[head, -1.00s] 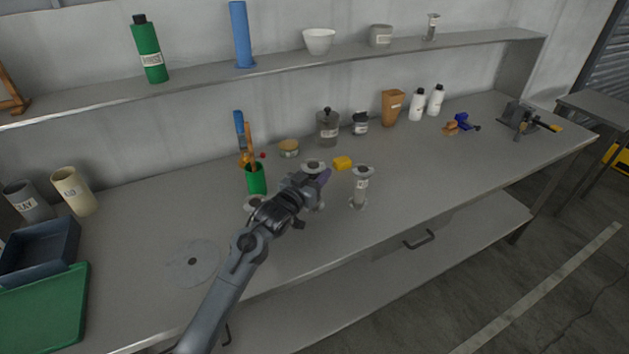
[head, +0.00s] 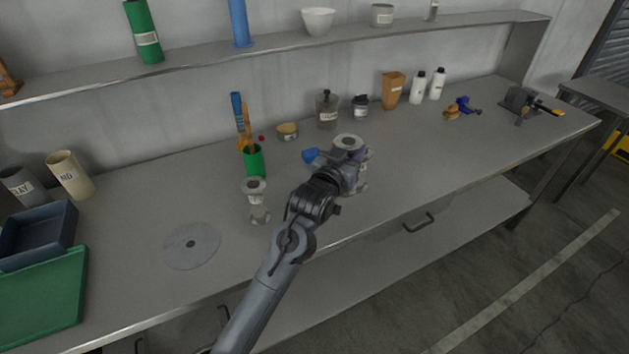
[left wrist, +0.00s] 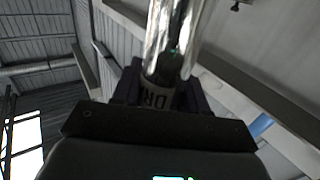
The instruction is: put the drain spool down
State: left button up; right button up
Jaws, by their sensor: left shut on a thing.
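My left gripper (head: 346,168) is shut on the drain spool (head: 348,143), a grey metal spool with a round flange on top. In the left wrist view the shiny spool (left wrist: 164,75) stands between the fingers, with a label reading "DR" partly showing. The spool looks upright; its lower end is hidden, so I cannot tell whether it touches the bench. A similar spool (head: 257,203) stands on the bench to the left. Another spool (head: 363,185) is mostly hidden behind the gripper. My right gripper is not in view.
The grey bench (head: 400,165) is clear to the right of the gripper. A flat grey disc (head: 191,245) lies front left. A green cup (head: 254,162) with tools and a blue block (head: 310,156) are nearby. Jars and bottles line the back.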

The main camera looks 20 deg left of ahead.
pick_arm(q)
jog(key=w+a+f+b, duration=0.2)
jog(key=a+f+b, duration=0.1)
jog(key=a+f, duration=0.7)
jog(key=shift+w, duration=0.4)
jog(key=shift+f, duration=0.15)
jog(key=o, duration=1.2)
jog(key=shift+f, duration=0.1)
jog(key=s, duration=0.4)
jog(key=s+a+p, duration=0.1)
jog(key=s, duration=0.3)
jog(key=s+p, duration=0.1)
jog(key=s, duration=0.2)
jog(key=shift+s+a, duration=0.4)
jog(key=shift+r, duration=0.2)
